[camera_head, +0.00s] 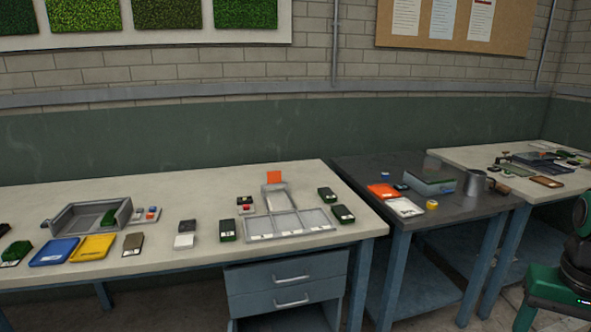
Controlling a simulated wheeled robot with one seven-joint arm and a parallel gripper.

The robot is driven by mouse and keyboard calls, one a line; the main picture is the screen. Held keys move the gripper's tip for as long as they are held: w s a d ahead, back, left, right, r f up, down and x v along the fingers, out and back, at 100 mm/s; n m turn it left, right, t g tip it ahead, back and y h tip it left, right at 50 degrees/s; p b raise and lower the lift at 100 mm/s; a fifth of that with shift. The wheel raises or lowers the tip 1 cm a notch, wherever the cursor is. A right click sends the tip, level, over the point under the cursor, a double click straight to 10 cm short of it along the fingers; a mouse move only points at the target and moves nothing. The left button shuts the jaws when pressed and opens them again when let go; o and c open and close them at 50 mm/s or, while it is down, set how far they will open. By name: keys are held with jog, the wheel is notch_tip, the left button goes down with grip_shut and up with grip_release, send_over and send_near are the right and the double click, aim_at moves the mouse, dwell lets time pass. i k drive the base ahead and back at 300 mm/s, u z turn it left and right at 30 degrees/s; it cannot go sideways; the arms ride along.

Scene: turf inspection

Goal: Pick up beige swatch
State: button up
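A small brownish-beige swatch (133,241) with a pale label strip at its front edge lies flat on the left light-topped table (345,231), just right of a yellow tray. It looks like the beige swatch, though its colour is dull at this distance. A pale grey and white piece (185,234) lies to its right. My gripper is not in view; only a green and black part of my arm shows at the right edge.
A blue tray (54,252), a yellow tray (93,248) and a grey open bin (75,224) stand left of the swatch. Dark green turf samples surround a grey sectioned tray (262,226). A dark table (455,213) with several items stands to the right.

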aim_at(134, 243)
jog(key=u, duration=1.35)
